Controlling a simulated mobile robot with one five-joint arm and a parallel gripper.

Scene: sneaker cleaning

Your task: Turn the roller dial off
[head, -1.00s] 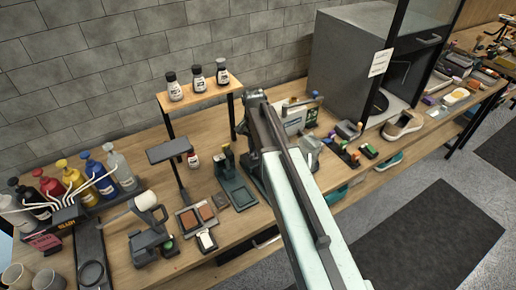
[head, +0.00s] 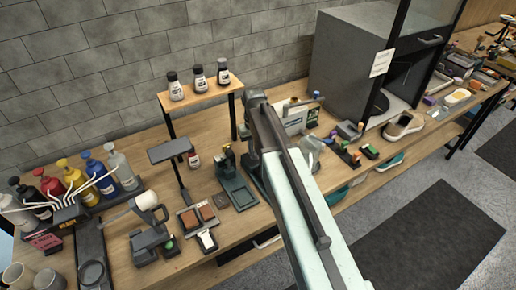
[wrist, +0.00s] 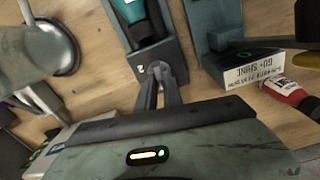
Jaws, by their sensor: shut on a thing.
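In the wrist view my gripper (wrist: 160,92) points away from me, its two dark fingers close together at the end of a grey-green box (wrist: 174,58). The fingers are shut on a small grey knob (wrist: 155,69) on that end. Their tips and part of the knob overlap, so its turn position cannot be read. A teal and black item (wrist: 136,22) sits in the box. In the head view my own arm covers the gripper and the knob.
In the head view pump bottles (head: 85,180), a small shelf (head: 208,97) and a sneaker (head: 404,127) crowd the bench.

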